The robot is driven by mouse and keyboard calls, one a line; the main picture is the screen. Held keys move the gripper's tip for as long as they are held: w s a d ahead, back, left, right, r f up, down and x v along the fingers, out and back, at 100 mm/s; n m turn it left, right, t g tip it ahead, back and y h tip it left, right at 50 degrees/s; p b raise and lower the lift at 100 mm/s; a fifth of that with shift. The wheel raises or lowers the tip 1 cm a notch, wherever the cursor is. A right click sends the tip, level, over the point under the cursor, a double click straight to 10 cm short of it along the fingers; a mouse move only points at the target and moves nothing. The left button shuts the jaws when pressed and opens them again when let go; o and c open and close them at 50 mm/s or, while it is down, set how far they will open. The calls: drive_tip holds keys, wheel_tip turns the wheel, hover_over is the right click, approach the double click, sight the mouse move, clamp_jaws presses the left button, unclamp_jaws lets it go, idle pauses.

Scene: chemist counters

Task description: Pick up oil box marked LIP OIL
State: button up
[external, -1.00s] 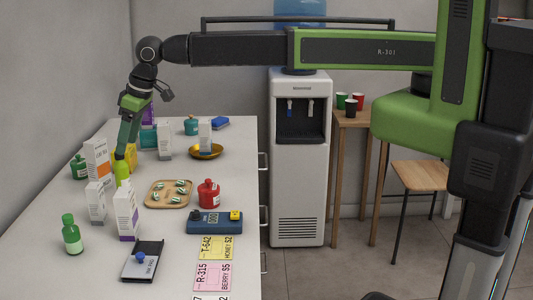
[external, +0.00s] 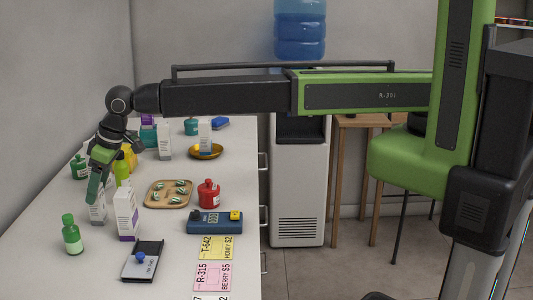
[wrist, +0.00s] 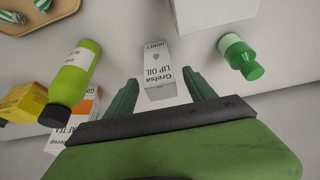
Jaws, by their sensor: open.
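The white LIP OIL box (wrist: 160,70) shows its printed label in the wrist view, centred ahead of and between my fingertips. In the external view the box (external: 97,211) stands upright on the counter, partly hidden behind my gripper (external: 94,198). My gripper is open, with its two green fingers (wrist: 163,88) spread to either side of the box in the wrist view. A gap shows on both sides. I cannot tell how far the fingertips reach along the box.
A yellow-green bottle (wrist: 74,78) and an orange-and-white box (wrist: 84,112) are on the left in the wrist view. A green bottle (wrist: 240,57) is on the right. A white box with a purple base (external: 126,212) stands close beside the LIP OIL box. A wooden tray (external: 150,201) lies farther right.

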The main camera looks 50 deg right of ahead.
drive_tip(key=b+x, duration=0.4)
drive_tip(key=x, duration=0.2)
drive_tip(key=shift+b, duration=0.4)
drive_tip(key=shift+r, duration=0.25)
clamp_jaws()
